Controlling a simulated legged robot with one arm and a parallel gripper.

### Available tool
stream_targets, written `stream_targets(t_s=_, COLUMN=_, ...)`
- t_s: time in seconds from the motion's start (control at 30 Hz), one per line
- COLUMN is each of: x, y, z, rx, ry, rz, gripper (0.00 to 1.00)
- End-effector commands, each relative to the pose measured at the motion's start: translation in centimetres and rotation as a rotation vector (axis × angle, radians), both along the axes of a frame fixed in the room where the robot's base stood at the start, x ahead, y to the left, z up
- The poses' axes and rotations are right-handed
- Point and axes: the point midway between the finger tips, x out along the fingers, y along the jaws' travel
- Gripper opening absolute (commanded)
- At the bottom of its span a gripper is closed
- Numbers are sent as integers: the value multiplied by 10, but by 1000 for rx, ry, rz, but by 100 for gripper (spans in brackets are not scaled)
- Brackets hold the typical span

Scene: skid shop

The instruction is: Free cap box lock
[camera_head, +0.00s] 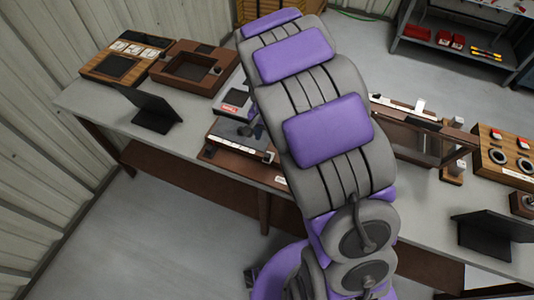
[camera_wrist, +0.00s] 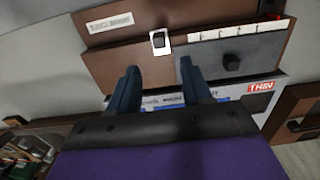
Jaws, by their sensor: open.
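In the wrist view a low brown box (camera_wrist: 115,65) with a dark grey panel (camera_wrist: 262,47) and a black knob (camera_wrist: 230,62) lies beyond my fingers; I take it for the cap box. A small white plate with a black piece (camera_wrist: 159,41) sits at its middle, perhaps the lock. My gripper (camera_wrist: 161,78) is open and empty, its two dark fingers apart, with the black piece ahead of the gap. I cannot tell whether they touch the box. In the head view the box (camera_head: 212,153) is partly hidden by my arm, and my gripper is not clearly visible.
A box with a red "THIN" label (camera_wrist: 261,87) lies beside the brown box. On the long table (camera_head: 88,98) stand a dark stand (camera_head: 154,110), an open brown tray (camera_head: 160,75), a wooden frame (camera_head: 405,145) and a switch panel (camera_head: 500,160). Bare floor (camera_head: 150,230) lies in front.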

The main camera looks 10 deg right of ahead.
Motion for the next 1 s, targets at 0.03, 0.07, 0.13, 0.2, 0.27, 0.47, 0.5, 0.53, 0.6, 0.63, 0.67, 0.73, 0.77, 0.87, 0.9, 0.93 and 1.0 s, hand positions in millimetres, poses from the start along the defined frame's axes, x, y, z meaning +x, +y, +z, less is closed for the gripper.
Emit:
stream_targets(t_s=0.03, x=-1, y=1, z=-13, rx=1, ry=6, rz=0, gripper=49)
stream_targets(t_s=0.07, x=-2, y=1, z=-19, rx=1, ry=5, rz=0, gripper=49)
stream_targets(t_s=0.13, x=-1, y=1, z=-32, rx=1, ry=2, rz=0, gripper=49)
stream_targets(t_s=0.2, x=-1, y=1, z=-46, rx=1, ry=2, rz=0, gripper=49)
stream_targets(t_s=0.27, x=-1, y=1, z=-57, rx=2, ry=5, rz=0, gripper=49)
stream_targets(t_s=0.47, x=-1, y=0, z=-85, rx=1, ry=2, rz=1, gripper=49)
stream_targets(t_s=0.5, x=-1, y=0, z=-89, rx=0, ry=2, rz=1, gripper=49)
stream_targets(t_s=0.53, x=-1, y=0, z=-91, rx=0, ry=2, rz=1, gripper=49)
stream_targets(t_s=0.6, x=-1, y=0, z=-95, rx=0, ry=2, rz=1, gripper=49)
stream_targets(t_s=0.63, x=-1, y=0, z=-96, rx=0, ry=1, rz=1, gripper=49)
stream_targets(t_s=0.67, x=-1, y=0, z=-97, rx=1, ry=1, rz=1, gripper=49)
stream_targets(t_s=0.73, x=-1, y=0, z=-98, rx=1, ry=1, rz=1, gripper=49)
stream_targets(t_s=0.77, x=-1, y=0, z=-98, rx=0, ry=0, rz=1, gripper=49)
stream_targets(t_s=0.87, x=-1, y=0, z=-98, rx=0, ry=0, rz=1, gripper=49)
stream_targets(t_s=0.9, x=-1, y=0, z=-98, rx=0, ry=0, rz=1, gripper=49)
stream_targets(t_s=0.93, x=-1, y=0, z=-98, rx=0, ry=0, rz=1, gripper=49)
stream_targets(t_s=1.0, x=-1, y=0, z=-98, rx=0, ry=0, rz=1, gripper=44)
